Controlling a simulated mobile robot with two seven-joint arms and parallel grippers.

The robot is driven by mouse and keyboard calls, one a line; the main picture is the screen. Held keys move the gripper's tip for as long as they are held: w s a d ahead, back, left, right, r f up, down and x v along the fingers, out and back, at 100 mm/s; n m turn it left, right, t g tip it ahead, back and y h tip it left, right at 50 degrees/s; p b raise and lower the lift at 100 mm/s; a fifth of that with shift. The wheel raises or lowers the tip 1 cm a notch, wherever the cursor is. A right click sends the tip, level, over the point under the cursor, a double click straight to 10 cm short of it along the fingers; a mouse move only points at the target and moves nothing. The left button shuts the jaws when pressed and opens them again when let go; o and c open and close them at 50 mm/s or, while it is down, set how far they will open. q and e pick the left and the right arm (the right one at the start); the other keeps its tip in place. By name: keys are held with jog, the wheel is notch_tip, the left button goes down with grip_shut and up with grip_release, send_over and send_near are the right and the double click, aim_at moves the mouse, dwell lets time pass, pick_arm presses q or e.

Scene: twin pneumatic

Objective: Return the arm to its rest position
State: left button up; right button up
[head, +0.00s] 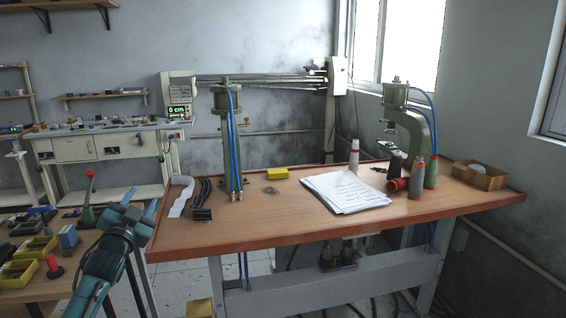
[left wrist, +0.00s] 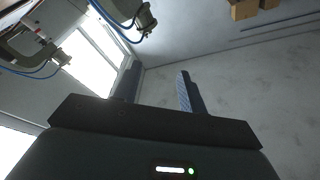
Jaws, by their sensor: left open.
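My left arm comes in from the lower left of the head view. Its teal gripper (head: 141,199) is held at the left end of the wooden table (head: 270,216), in front of its left edge. The two blue fingers are apart with nothing between them. In the left wrist view the gripper (left wrist: 157,77) also shows two separate fingers against a bare grey wall, with no object between them. My right gripper is not in view.
The table carries two pneumatic presses (head: 226,140) (head: 412,118), a paper stack (head: 345,191), a yellow block (head: 278,173), thread spools (head: 417,178) and a cardboard box (head: 480,175). A cluttered side bench (head: 40,285) stands close left of my arm. The table's front middle is clear.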

pick_arm(q)
jog(key=s+d+f+n+g+h, duration=0.1)
jog(key=s+d+f+g, duration=0.2)
jog(key=f, duration=0.4)
jog(key=s+d+f+n+g, duration=0.1)
jog(key=s+d+f, duration=0.1)
jog(key=s+f, duration=0.4)
jog(key=s+d+f+n+g+h, duration=0.1)
jog(key=s+d+f+g, duration=0.15)
jog(key=f, duration=0.65)
jog(key=s+d+f+g, duration=0.1)
jog(key=s+d+f, duration=0.2)
jog(key=s, duration=0.6)
jog(key=s+d+f+g+h, duration=0.1)
jog(key=s+d+f, duration=0.2)
jog(key=s, duration=0.6)
jog(key=s+d+f+g+h, duration=0.1)
jog(key=s+d+f, duration=0.2)
jog(key=s+d, duration=0.3)
jog(key=s, duration=0.4)
jog(key=shift+d+f+n, duration=0.25)
jog(key=shift+d+n, duration=0.05)
jog(key=shift+n, duration=0.1)
